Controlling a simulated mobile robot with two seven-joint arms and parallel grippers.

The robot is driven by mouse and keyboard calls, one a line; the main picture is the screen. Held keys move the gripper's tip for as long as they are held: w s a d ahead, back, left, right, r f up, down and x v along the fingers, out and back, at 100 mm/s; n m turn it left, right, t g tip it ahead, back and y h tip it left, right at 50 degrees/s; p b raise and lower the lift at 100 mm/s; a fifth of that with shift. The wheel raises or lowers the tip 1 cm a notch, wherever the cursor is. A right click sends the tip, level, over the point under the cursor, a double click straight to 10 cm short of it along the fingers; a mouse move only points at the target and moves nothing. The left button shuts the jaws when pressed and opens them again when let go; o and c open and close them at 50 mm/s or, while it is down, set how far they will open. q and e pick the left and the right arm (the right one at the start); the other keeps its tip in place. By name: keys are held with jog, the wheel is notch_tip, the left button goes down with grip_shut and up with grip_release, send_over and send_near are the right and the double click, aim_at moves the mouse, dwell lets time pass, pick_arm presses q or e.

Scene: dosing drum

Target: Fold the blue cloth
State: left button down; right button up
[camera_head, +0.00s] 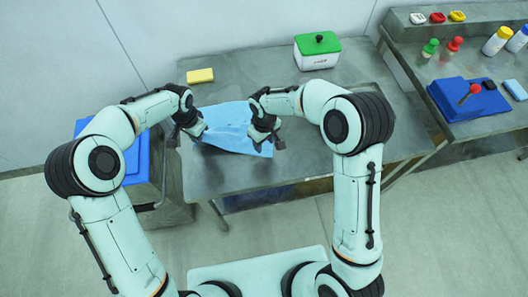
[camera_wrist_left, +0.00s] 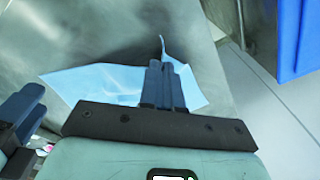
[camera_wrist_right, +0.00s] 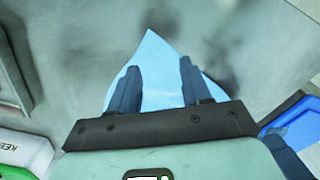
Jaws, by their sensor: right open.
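The light blue cloth (camera_head: 229,118) lies on the grey metal table between my two grippers. My left gripper (camera_head: 194,130) is at its left end. In the left wrist view the left fingers (camera_wrist_left: 164,75) are together on the cloth (camera_wrist_left: 98,82), and a thin fold of it stands up beyond the tips. My right gripper (camera_head: 263,138) is over the right end of the cloth. In the right wrist view its fingers (camera_wrist_right: 160,75) are spread apart, with a pointed part of the cloth (camera_wrist_right: 155,75) showing between and past them. The grippers hide parts of both cloth ends.
A yellow sponge (camera_head: 200,76) and a white box with a green lid (camera_head: 317,52) stand at the table's back. A blue-lidded bin (camera_head: 137,150) is at the left. The table's right part is clear.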

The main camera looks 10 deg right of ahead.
aim_at(265, 153)
jog(key=shift+f, duration=2.55)
jog(key=shift+c, duration=0.5)
grip_shut()
jog(key=shift+r, duration=2.55)
